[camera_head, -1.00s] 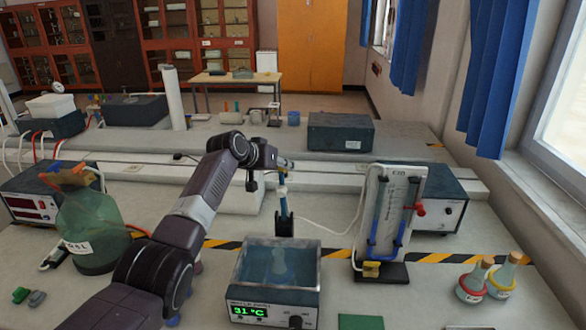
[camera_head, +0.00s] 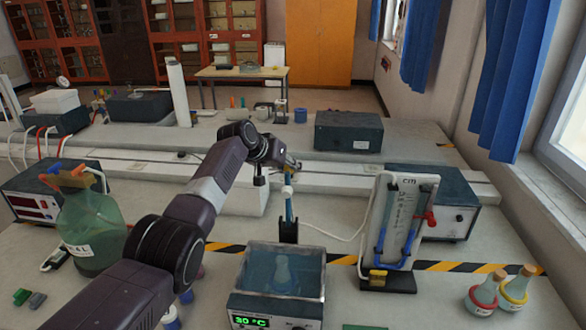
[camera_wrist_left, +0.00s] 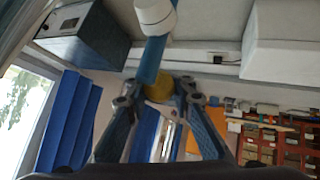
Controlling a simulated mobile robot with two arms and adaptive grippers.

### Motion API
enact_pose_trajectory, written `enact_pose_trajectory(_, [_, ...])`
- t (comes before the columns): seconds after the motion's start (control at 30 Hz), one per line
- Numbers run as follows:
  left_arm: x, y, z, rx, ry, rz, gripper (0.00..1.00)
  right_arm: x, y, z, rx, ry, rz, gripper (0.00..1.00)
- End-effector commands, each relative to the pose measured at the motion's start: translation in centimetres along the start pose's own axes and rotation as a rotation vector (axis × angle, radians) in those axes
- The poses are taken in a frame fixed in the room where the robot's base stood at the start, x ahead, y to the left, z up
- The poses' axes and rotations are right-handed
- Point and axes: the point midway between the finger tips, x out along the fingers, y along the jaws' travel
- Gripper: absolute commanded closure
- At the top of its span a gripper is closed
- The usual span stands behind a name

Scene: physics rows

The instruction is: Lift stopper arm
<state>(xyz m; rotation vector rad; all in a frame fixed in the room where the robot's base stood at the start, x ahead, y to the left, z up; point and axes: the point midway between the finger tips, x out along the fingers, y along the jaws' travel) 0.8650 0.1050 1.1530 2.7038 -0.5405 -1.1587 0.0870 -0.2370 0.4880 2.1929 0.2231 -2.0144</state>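A thin blue arm (camera_head: 288,212) with a white fitting (camera_head: 287,192) rises from a small black stand (camera_head: 288,229) behind the water bath; it appears to be the stopper arm. My left gripper (camera_head: 290,165) is at the upper end of this arm. In the wrist view its fingers (camera_wrist_left: 158,92) are apart, with the knob near the tips; I cannot tell whether they touch it. My right gripper is not in view.
A water bath (camera_head: 244,290) with a green display stands in front of the stand. A tube panel (camera_head: 407,215) is to the right, with two stoppered flasks (camera_head: 498,290) beyond. A green bottle (camera_head: 92,225) is at left. A white track (camera_head: 340,180) runs behind.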

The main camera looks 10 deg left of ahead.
Motion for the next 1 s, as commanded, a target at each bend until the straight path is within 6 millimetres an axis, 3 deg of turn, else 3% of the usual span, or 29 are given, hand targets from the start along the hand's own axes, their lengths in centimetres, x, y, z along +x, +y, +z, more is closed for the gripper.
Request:
enact_pose_trajectory(0.03, [-0.3, -0.4, -0.4, 0.0, 0.007, -0.007, 0.8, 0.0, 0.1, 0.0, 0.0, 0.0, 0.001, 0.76])
enact_pose_trajectory(0.2, [-0.3, -0.3, -0.4, 0.0, 0.007, -0.006, 0.61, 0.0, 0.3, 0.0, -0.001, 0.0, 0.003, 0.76])
enact_pose_trajectory(0.63, [-0.6, -0.2, -0.3, 0.001, 0.007, -0.002, 0.61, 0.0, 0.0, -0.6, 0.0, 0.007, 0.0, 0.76])
enact_pose_trajectory(1.0, [-4.0, -0.4, -0.3, 0.001, 0.009, -0.004, 0.61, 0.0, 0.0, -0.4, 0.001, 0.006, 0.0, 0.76])
